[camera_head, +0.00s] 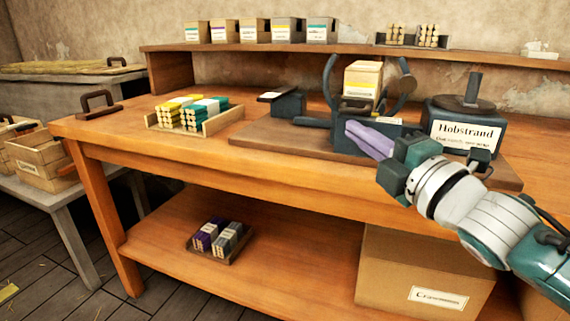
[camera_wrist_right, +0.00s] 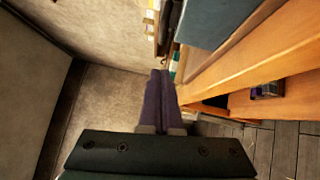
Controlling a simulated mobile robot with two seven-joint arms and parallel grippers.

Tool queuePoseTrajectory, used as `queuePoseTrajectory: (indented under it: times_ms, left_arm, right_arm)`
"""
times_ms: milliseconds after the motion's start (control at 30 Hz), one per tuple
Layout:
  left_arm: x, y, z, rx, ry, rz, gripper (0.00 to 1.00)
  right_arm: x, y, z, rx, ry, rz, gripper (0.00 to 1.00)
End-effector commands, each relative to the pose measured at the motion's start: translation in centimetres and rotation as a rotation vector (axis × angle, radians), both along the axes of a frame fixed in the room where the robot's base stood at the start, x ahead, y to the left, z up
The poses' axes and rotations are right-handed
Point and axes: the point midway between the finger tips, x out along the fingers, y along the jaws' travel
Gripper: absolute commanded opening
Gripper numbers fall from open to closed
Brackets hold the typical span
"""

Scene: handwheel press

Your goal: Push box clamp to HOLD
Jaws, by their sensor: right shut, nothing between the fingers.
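On the workbench, a dark metal clamp (camera_head: 329,85) with curved upright arms stands around a pale wooden box (camera_head: 362,77) with a yellow-edged label. I take it for the box clamp. I cannot read any HOLD mark; a small white plate (camera_head: 389,120) sits at its front. My right gripper (camera_head: 350,127) is shut and empty, its purple fingers pointing left in front of the clamp's lower block. They hide part of that block, and I cannot tell whether they touch it. The wrist view also shows the shut fingers (camera_wrist_right: 159,74). My left gripper is not in view.
The dark "Hobstrand" unit (camera_head: 466,129) with a round disc stands right of the clamp. A tray (camera_head: 226,120) of coloured bundles lies left. Several boxes line the back shelf (camera_head: 225,47). A carton (camera_head: 420,266) and small tray sit underneath.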

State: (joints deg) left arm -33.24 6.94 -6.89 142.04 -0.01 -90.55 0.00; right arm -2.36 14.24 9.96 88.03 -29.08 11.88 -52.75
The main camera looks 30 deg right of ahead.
Motion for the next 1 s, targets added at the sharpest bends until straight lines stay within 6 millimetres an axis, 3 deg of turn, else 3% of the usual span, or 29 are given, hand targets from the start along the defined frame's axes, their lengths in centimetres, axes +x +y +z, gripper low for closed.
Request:
queuePoseTrajectory:
  times_ms: [200, 400, 600, 1000]
  left_arm:
    - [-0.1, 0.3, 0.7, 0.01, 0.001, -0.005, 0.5]
    - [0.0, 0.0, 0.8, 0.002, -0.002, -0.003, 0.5]
    - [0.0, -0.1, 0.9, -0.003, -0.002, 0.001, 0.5]
    - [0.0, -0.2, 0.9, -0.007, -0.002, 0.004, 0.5]
  right_arm:
    - [-5.1, 0.2, -0.7, 0.002, 0.008, -0.002, 0.0]
    - [-8.3, 0.4, -1.1, 0.003, 0.007, 0.0, 0.0]
    - [-9.5, 0.4, -1.2, 0.002, 0.004, 0.0, 0.0]
    - [-9.6, 0.4, -1.2, 0.001, 0.004, 0.001, 0.0]
